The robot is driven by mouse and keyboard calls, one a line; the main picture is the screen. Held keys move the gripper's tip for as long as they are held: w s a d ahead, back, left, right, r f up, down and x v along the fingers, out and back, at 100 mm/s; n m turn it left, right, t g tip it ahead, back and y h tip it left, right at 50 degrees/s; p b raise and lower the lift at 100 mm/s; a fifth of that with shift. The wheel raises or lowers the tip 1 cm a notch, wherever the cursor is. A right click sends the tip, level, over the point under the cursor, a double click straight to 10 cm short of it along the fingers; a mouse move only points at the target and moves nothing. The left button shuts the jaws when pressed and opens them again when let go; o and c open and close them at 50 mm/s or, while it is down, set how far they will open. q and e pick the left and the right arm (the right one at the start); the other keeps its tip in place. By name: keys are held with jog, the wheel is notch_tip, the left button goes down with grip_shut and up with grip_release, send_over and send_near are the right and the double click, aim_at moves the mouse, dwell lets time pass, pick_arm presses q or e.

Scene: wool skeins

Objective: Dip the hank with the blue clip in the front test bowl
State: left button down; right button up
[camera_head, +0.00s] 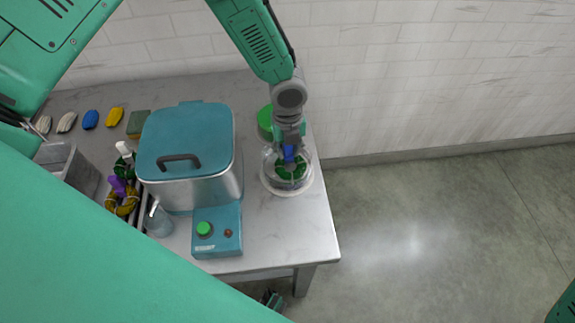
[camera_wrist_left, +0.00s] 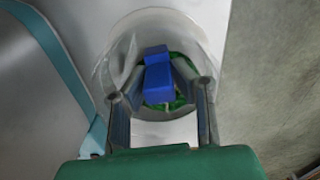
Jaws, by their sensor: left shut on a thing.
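My left gripper (camera_head: 289,152) is shut on the blue clip (camera_wrist_left: 158,82) and points down into a clear bowl (camera_head: 268,181) near the right edge of the table. The green hank (camera_head: 292,172) hangs under the clip, inside the bowl's rim. In the left wrist view the fingers (camera_wrist_left: 162,90) stand either side of the clip, and green wool (camera_wrist_left: 180,102) shows around it within the bowl. I cannot tell how deep the hank sits or the liquid's level. My right gripper cannot be made out.
A steel tank with a teal lid (camera_head: 186,135) and a control box (camera_head: 217,232) stand left of the bowl. A green round thing (camera_head: 265,119) is behind it. Other hanks (camera_head: 122,200), a spray bottle (camera_head: 158,221) and a grey bin (camera_head: 72,172) are further left. Floor lies right.

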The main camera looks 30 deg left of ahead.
pick_arm(q)
jog(key=shift+a+f, duration=0.1)
jog(key=shift+s+a+f, duration=0.35)
jog(key=shift+s+a, duration=0.1)
jog(key=shift+w+r, duration=0.1)
jog(key=shift+w+d+r+p, duration=0.35)
jog(key=shift+w+d, duration=0.05)
jog(key=shift+d, duration=0.15)
dwell(0.4)
jog(key=shift+s+a+f, duration=0.45)
jog(key=shift+s+a, duration=0.05)
jog(key=shift+a, duration=0.05)
jog(key=shift+w+d+r, duration=0.1)
jog(key=shift+w+d+r+p, duration=0.3)
jog(key=shift+w+d+r, duration=0.05)
jog(key=shift+w+d, duration=0.1)
